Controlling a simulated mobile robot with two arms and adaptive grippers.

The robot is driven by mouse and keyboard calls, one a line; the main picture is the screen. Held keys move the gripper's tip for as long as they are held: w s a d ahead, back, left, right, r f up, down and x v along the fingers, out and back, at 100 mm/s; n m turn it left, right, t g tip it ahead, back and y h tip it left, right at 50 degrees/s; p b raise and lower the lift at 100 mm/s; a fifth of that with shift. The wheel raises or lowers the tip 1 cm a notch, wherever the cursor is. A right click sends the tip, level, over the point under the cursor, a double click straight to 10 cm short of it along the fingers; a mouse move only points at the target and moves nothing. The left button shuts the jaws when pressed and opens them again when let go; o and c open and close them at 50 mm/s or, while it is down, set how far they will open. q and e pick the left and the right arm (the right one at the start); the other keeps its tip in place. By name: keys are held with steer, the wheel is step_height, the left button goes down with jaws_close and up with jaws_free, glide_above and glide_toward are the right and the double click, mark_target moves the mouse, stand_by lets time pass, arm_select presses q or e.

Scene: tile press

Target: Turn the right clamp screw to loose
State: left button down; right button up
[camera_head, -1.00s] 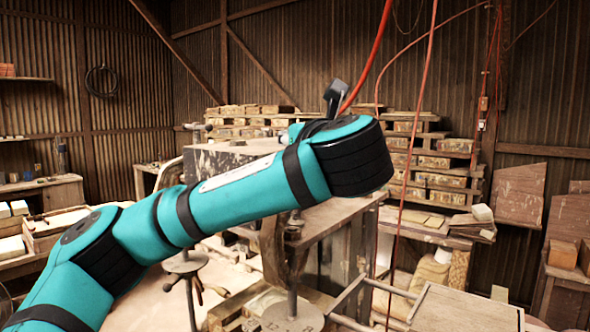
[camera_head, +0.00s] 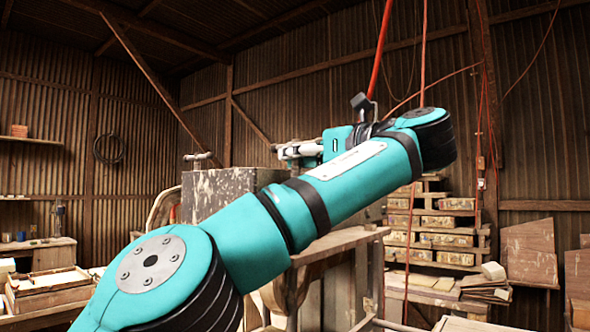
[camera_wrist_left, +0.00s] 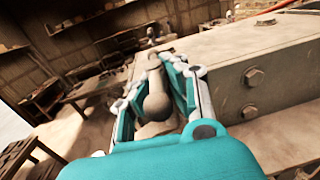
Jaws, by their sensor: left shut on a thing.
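The right clamp screw's pale metal handle (camera_wrist_left: 157,104) shows in the left wrist view as a rounded knob between the fingers of my left gripper (camera_wrist_left: 159,75). The gripper is shut on it. In the head view my left gripper (camera_head: 284,150) points left above the worn grey press block (camera_head: 232,184), with its fingers round the handle. The thread of this screw is hidden there. Another clamp screw with a T-shaped handle (camera_head: 198,157) stands free at the block's left side. My right gripper is in neither view.
A red hose (camera_head: 379,50) hangs close behind my left wrist. Shelves of stacked bricks (camera_head: 440,222) stand at the back right. A bolted metal side (camera_wrist_left: 254,78) lies right of the gripper in the wrist view. The air above the block is open.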

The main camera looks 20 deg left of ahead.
arm_select(q)
steer(key=n+g+p, duration=0.1)
steer(key=n+g+y+p, duration=0.1)
steer(key=g, duration=0.1)
steer(key=shift+r+n+g+p, duration=0.3)
steer(key=shift+r+p, duration=0.05)
steer(key=shift+f+n+g+p, duration=0.2)
steer(key=shift+n+g+p, duration=0.2)
steer(key=shift+g+p, duration=0.25)
steer(key=c, duration=1.5)
jaws_free()
steer(key=shift+c, duration=0.2)
steer(key=o, duration=0.3)
steer(key=shift+s, duration=0.15)
steer(key=shift+f, duration=0.15)
